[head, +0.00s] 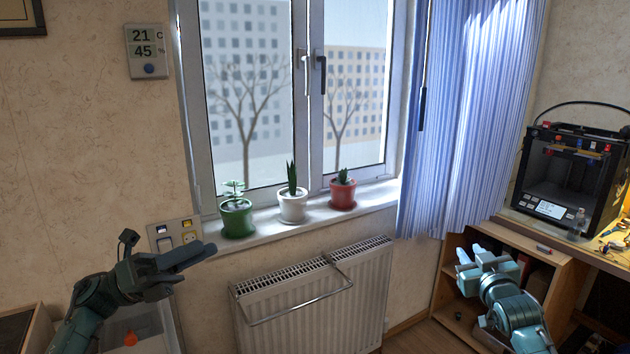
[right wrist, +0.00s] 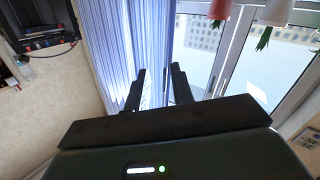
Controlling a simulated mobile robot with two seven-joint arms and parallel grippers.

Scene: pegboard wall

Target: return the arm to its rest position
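My left gripper (head: 205,252) is at the lower left in the head view, in front of the wall below the left end of the window sill. Its dark fingers point right and overlap in this view, so their gap cannot be judged. My right gripper (head: 472,257) is at the lower right, in front of the wooden shelf unit. In the right wrist view its two dark fingers (right wrist: 158,82) stand apart with nothing between them, so it is open and empty.
A white radiator (head: 315,300) stands between my arms under the window sill (head: 265,222), which holds three potted plants. A blue curtain (head: 470,120) hangs at right.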

